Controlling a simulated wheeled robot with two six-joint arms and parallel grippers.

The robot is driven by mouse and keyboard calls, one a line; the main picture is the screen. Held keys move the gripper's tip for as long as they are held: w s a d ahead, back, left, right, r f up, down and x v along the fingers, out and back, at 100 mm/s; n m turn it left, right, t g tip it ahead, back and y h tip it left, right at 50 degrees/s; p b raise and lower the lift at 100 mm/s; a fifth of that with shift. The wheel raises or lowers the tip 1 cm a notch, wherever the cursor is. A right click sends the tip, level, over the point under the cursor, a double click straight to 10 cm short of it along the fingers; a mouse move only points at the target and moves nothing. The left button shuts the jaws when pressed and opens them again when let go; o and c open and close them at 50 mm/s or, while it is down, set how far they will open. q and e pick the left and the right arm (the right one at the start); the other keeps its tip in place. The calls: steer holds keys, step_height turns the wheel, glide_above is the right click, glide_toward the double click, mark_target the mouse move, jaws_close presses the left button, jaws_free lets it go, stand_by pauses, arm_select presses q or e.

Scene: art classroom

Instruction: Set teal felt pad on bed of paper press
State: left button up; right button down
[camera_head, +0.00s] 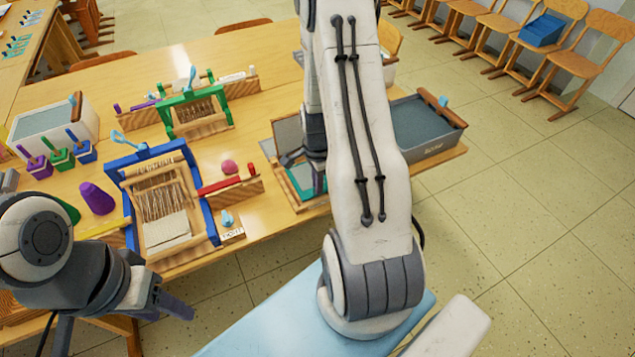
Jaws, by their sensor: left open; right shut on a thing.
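The teal felt pad (302,176) shows only in part below my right gripper (307,168), which is shut on it. The pad is over or against a wooden frame (313,202) with a grey panel (287,135) behind it, which looks like the paper press. My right arm hides much of this frame, its bed and the pad, so I cannot tell whether the pad touches the bed. My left gripper (168,303) is open and empty at the lower left, in front of the table edge.
A blue-framed loom (128,203) and a green-framed loom (187,97) stand left of the press. A grey basin (432,148) stands at the table's right end. A purple cup (96,198) and a white tub (84,118) are at the left.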

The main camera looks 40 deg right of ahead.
stand_by(0.4)
steer(key=c, duration=0.9)
jaws_free()
step_height(320, 180, up, 10)
steer(key=shift+r, duration=0.2)
